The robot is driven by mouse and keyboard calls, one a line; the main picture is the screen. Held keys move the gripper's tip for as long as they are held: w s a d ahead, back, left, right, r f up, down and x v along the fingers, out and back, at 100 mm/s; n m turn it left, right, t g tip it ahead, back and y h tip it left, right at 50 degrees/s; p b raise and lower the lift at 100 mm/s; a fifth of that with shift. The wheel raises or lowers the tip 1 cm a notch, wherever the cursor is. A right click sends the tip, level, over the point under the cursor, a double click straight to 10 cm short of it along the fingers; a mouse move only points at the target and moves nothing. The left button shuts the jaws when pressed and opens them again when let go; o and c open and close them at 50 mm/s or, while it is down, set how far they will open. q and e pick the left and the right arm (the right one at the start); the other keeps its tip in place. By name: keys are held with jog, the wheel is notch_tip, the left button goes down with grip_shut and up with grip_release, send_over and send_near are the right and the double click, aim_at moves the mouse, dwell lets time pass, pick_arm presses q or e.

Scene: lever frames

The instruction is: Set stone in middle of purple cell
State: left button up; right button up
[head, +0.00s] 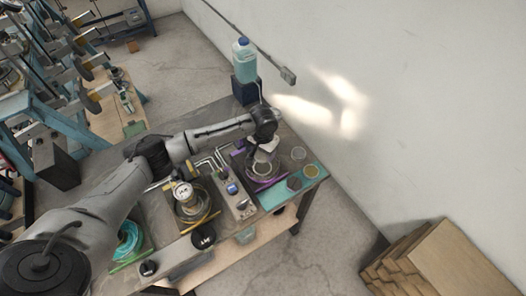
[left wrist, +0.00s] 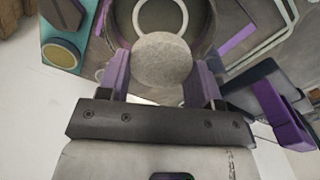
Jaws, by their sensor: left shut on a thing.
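The stone (left wrist: 165,60) is a round, pale grey disc. My left gripper (left wrist: 163,80) is shut on it, one finger at each side. The purple cell (head: 269,183) is a round vessel with purple parts at the right of the bench. In the head view my left gripper (head: 262,146) is over the cell and partly hides it. In the left wrist view the cell's grey round inside (left wrist: 198,32) lies beyond the stone, with a white ring (left wrist: 160,3) partly behind the stone. I cannot tell whether the stone touches the cell. My right gripper is out of view.
A teal strip (head: 272,199) with small round pots lies beside the cell. A control box (head: 233,196) and a yellow cell with a dial gauge (head: 183,192) stand to the left. A bottle (head: 244,62) stands behind. The wall is close on the right.

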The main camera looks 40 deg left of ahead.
aim_at(263, 166)
pick_arm(q)
jog(key=shift+f+b, duration=1.9)
jog(key=shift+b, duration=0.5)
jog(key=shift+f, duration=1.8)
jog(key=shift+p, duration=0.65)
jog(key=shift+p, duration=0.55)
jog(key=shift+f, duration=0.2)
